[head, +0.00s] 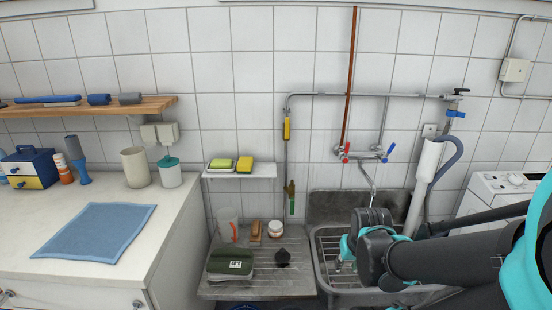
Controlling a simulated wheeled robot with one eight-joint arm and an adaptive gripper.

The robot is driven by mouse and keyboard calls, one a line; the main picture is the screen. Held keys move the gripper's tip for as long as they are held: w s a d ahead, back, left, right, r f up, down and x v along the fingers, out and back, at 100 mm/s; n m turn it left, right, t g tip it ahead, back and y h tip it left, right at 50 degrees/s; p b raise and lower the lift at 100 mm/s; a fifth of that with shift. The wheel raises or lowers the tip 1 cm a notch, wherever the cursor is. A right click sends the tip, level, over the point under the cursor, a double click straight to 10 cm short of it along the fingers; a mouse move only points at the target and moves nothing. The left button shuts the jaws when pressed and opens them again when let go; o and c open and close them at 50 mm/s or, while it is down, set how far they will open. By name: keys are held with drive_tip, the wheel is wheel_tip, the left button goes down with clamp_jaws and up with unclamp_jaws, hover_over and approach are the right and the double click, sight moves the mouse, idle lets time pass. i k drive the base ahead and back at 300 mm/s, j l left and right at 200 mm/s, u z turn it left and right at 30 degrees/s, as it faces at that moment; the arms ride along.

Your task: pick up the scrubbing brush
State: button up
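A brown wooden block (256,230), which looks like the scrubbing brush, is at the back of the grey draining board (215,289) left of the sink. Its bristles cannot be made out. It is between a clear jug (228,225) and a small white jar (275,229). My gripper (343,262), dark with teal parts, is over the sink (325,285), to the right of the block and well apart from it. Its fingertips are small and partly hidden by my own arm, so I cannot tell whether they are open or shut.
A tap (368,178) and a grey-white pipe (424,180) rise behind the sink.

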sight(254, 240)
drive_tip(key=l+u, duration=0.25)
drive_tip(key=u, duration=0.15)
drive_tip(key=l+u, duration=0.4)
drive_tip(key=i+j, duration=0.05)
drive_tip(key=j, duration=0.05)
